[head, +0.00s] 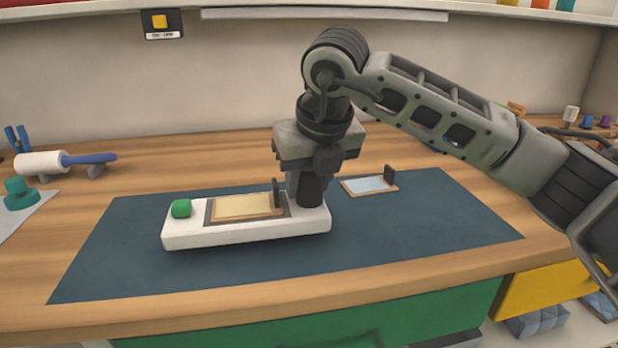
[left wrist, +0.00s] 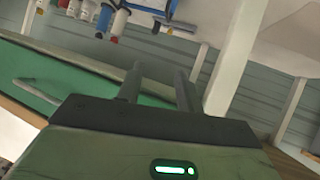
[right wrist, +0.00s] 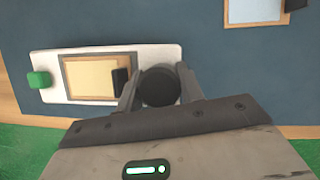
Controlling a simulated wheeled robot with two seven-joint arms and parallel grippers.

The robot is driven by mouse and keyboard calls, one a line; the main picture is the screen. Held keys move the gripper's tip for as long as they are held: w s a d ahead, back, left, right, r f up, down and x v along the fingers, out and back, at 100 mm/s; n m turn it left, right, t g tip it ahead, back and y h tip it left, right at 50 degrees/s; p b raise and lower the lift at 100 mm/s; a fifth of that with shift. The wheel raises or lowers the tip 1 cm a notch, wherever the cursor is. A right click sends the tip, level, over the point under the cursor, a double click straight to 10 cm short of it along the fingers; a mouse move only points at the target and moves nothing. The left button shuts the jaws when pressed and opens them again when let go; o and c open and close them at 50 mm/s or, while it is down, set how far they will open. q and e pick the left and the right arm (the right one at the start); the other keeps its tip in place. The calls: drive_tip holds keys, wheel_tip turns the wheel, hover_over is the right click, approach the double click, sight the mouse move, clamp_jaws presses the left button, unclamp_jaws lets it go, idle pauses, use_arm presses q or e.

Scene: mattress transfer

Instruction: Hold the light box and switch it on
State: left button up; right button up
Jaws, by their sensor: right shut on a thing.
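The light box (head: 187,234) is a long white box lying on the dark blue mat. It has a green button (head: 181,208) at its left end and a wood-framed cream panel with a small dark upright tab. A thick black post (right wrist: 158,86) stands on its right end. My right gripper (right wrist: 160,72) points down over that end, its two fingers shut around the post. I cannot tell whether the panel is lit. My left gripper (left wrist: 157,75) shows only in the left wrist view, fingers apart and empty, away from the light box.
The blue mat (head: 400,235) has free room around the box. A framed pale-blue slide (head: 369,185) lies behind my right gripper. A white roller (head: 42,164) with a blue handle and a green stamp (head: 20,192) are at the left.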

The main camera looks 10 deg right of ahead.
use_arm(q)
drive_tip(key=shift+w+f, duration=0.2)
drive_tip(key=shift+f, duration=0.1)
use_arm(e)
drive_tip(key=shift+f, duration=0.2)
use_arm(q)
drive_tip(key=shift+d+f, duration=0.1)
use_arm(e)
drive_tip(key=shift+f, duration=0.1)
use_arm(q)
drive_tip(key=shift+f+b, duration=0.1)
drive_tip(key=shift+b, duration=0.2)
use_arm(e)
drive_tip(key=shift+f, duration=0.3)
use_arm(q)
drive_tip(key=shift+d+f+b, duration=0.1)
drive_tip(key=shift+f+b, duration=0.2)
drive_tip(key=shift+f, duration=0.2)
use_arm(e)
drive_tip(key=shift+f, duration=0.1)
use_arm(q)
drive_tip(key=shift+f, duration=0.15)
drive_tip(key=shift+w+d+f+g, duration=0.1)
drive_tip(key=shift+f+g, duration=0.1)
drive_tip(key=shift+g, duration=0.1)
use_arm(e)
drive_tip(key=shift+f, duration=0.1)
use_arm(q)
drive_tip(key=shift+r, duration=0.1)
clamp_jaws()
